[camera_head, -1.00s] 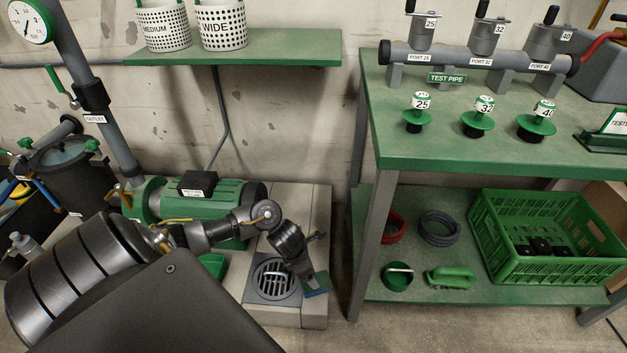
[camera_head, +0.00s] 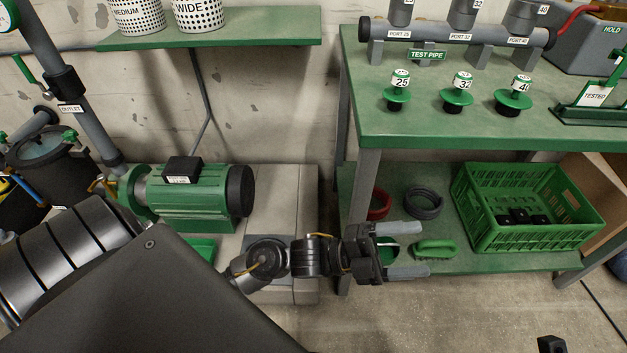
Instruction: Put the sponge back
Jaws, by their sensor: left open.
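My left gripper (camera_head: 405,250) is open, with its two grey fingers pointing right in front of the bench's lower shelf (camera_head: 350,225). I see nothing held between the fingers. Behind them a green round holder (camera_head: 388,243) partly shows. A green brush-like piece with a handle (camera_head: 436,250) lies just beyond the fingertips, apart from them as far as I can tell. I cannot make out a sponge for certain; it may be hidden behind my gripper.
The lower shelf also bears a red ring (camera_head: 379,204), a grey ring (camera_head: 424,203) and a green crate (camera_head: 480,228) with dark blocks. The bench top (camera_head: 400,125) overhangs it. A green pump (camera_head: 200,196) stands at left. Open floor (camera_head: 450,310) lies in front.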

